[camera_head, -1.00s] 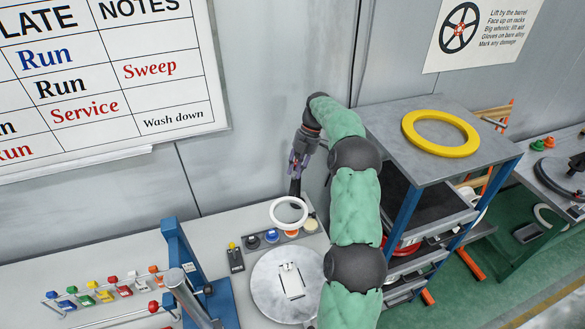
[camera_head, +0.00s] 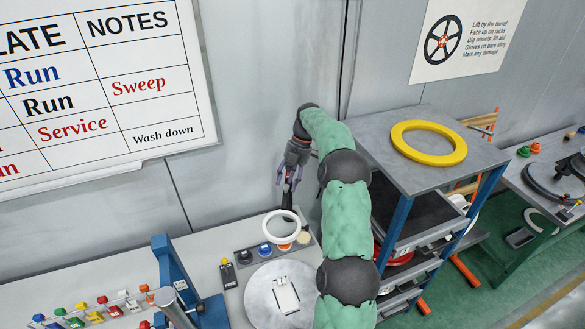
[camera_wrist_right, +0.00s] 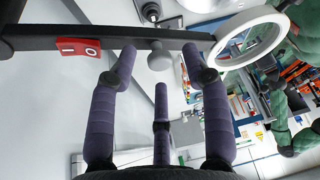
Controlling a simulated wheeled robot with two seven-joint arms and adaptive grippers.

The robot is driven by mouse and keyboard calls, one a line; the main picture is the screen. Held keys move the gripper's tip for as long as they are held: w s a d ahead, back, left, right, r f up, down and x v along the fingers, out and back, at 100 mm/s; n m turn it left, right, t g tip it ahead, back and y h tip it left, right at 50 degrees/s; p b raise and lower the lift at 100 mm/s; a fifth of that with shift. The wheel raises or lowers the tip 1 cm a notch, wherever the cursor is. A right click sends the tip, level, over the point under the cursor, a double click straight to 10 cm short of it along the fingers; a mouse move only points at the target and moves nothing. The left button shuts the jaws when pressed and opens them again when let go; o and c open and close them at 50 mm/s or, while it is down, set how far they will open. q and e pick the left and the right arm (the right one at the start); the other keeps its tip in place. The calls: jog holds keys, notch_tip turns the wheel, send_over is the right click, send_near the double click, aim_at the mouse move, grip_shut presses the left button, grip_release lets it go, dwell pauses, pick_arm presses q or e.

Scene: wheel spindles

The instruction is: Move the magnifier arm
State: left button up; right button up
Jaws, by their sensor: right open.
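The magnifier arm shows in the right wrist view as a dark bar (camera_wrist_right: 125,39) with a white ring (camera_wrist_right: 215,56) at its right end and a grey knob (camera_wrist_right: 160,59) below the bar. In the head view its white ring (camera_head: 267,231) hangs above the bench buttons. My right gripper (camera_head: 288,187) is just behind and above the ring, beside the dark arm. In the right wrist view its purple fingers (camera_wrist_right: 155,75) are open. The knob lies ahead, between the two outer fingertips, and nothing is gripped. Contact with the bar cannot be told. My left gripper is out of view.
A round grey plate (camera_head: 258,292) lies on the bench (camera_head: 215,262), near several coloured buttons. A blue stand (camera_head: 172,270) rises left of it. A shelf rack (camera_head: 400,172) bearing a yellow ring (camera_head: 402,145) stands close right of my right arm. The wall is behind.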

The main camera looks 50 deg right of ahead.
jog(key=v, duration=1.1)
jog(key=shift+r, duration=0.1)
